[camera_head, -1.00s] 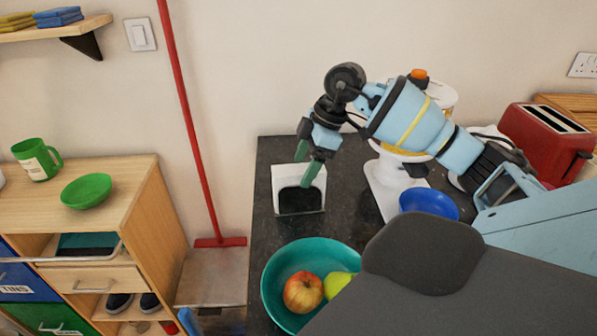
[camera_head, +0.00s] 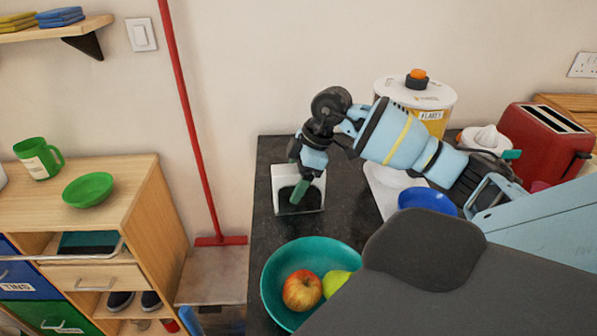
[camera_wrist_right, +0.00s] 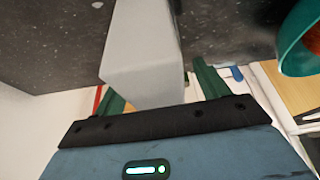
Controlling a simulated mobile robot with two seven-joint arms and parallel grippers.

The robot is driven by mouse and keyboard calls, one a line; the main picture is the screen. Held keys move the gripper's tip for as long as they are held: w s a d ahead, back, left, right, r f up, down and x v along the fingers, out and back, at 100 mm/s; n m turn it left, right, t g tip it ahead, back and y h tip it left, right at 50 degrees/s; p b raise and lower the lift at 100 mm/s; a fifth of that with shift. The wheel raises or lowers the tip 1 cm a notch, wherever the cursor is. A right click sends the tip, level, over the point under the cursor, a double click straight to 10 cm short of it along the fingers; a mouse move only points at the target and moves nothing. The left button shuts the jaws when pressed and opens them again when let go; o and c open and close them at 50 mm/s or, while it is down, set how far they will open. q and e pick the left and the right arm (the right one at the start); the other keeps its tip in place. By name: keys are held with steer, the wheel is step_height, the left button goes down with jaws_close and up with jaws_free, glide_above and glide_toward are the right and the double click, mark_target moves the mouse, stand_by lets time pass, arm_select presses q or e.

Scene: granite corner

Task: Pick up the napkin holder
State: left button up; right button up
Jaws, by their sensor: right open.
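The white napkin holder (camera_head: 279,178) stands on the dark granite counter (camera_head: 264,226), with its dark opening facing me. My right gripper (camera_head: 297,180) reaches down over it, with one green finger in front of the dark opening. In the right wrist view the pale grey-white holder (camera_wrist_right: 146,60) lies between the two open green fingers of my right gripper (camera_wrist_right: 160,92), with a finger on each side. I cannot tell whether either finger touches it. My left gripper is not in view.
A teal bowl (camera_head: 271,285) with an apple (camera_head: 302,290) and a green fruit stands in front of the holder. A blue bowl (camera_head: 428,200), a canister (camera_head: 436,107) and a red toaster (camera_head: 545,143) are to the right. A red pole (camera_head: 190,125) stands left of the counter.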

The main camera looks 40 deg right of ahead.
steer(key=shift+f, duration=0.25)
stand_by(0.4)
steer(key=c, duration=1.3)
steer(key=shift+o, duration=0.2)
step_height(320, 180, up, 11)
steer(key=shift+f, duration=0.2)
